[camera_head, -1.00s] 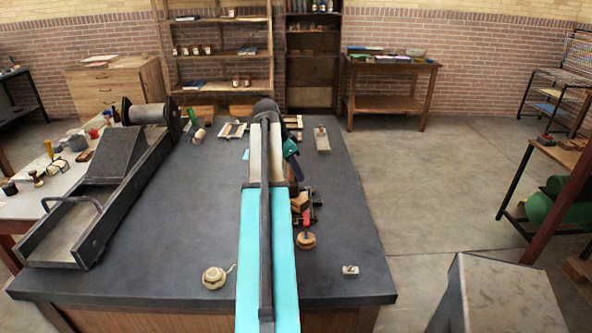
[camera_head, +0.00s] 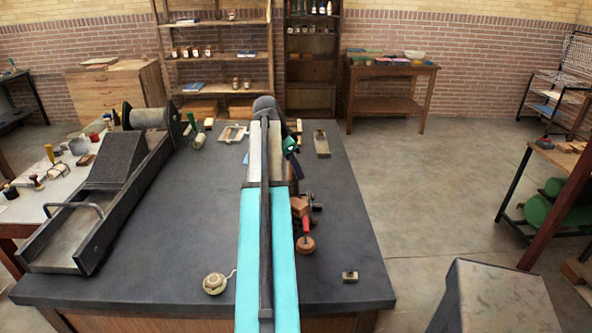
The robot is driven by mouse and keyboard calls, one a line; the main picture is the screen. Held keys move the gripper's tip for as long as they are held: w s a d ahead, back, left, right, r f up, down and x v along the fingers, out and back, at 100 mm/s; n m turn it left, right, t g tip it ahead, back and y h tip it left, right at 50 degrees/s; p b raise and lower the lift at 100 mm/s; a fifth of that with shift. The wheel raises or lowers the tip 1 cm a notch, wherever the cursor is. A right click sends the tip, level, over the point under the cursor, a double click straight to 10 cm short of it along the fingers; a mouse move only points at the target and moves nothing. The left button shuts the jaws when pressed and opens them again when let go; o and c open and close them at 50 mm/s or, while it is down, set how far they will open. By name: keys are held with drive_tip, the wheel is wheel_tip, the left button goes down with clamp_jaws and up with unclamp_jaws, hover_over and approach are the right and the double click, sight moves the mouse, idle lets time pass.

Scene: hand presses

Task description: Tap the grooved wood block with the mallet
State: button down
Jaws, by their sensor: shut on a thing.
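My gripper (camera_head: 309,201) points down over the right half of the dark table, small and partly hidden by my arm. It appears shut on the mallet, whose red handle (camera_head: 305,226) runs from beside the jaws to a round brown head (camera_head: 305,246) nearer the camera. A brown wood block (camera_head: 298,207) lies just left of the jaws and appears to be the grooved block; its groove cannot be made out. I cannot tell whether mallet and block touch, or how high the mallet is.
A long dark press (camera_head: 95,200) fills the table's left side. A round pale thing with a string (camera_head: 214,284) lies at the front, and a small block (camera_head: 350,276) at the front right. Another small block (camera_head: 322,145) is at the back right. The right side has free room.

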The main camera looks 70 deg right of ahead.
drive_tip(key=shift+s+a+f, duration=0.1)
drive_tip(key=shift+s+a, duration=0.15)
drive_tip(key=shift+s, duration=0.35)
drive_tip(key=shift+s+a+f, duration=0.1)
drive_tip(key=shift+s+a, duration=0.1)
drive_tip(key=shift+s, duration=0.4)
drive_tip(key=shift+s+a, duration=0.25)
drive_tip(key=shift+s, duration=0.35)
drive_tip(key=shift+f, duration=0.15)
drive_tip(key=shift+f+b, duration=0.35)
drive_tip(key=shift+f, duration=0.75)
drive_tip(key=shift+r, duration=0.1)
drive_tip(key=shift+r+p, duration=0.95)
drive_tip(key=shift+r, duration=0.55)
drive_tip(key=shift+w+d+f, duration=0.1)
drive_tip(key=shift+w+d, duration=0.15)
drive_tip(key=shift+w, duration=0.4)
drive_tip(key=shift+w+d+f, duration=0.15)
drive_tip(key=shift+w+d, duration=0.1)
drive_tip(key=shift+w, duration=0.35)
drive_tip(key=shift+w+d+f, duration=0.1)
drive_tip(key=shift+w+d, duration=0.15)
drive_tip(key=shift+w, duration=0.4)
drive_tip(key=shift+f, duration=0.1)
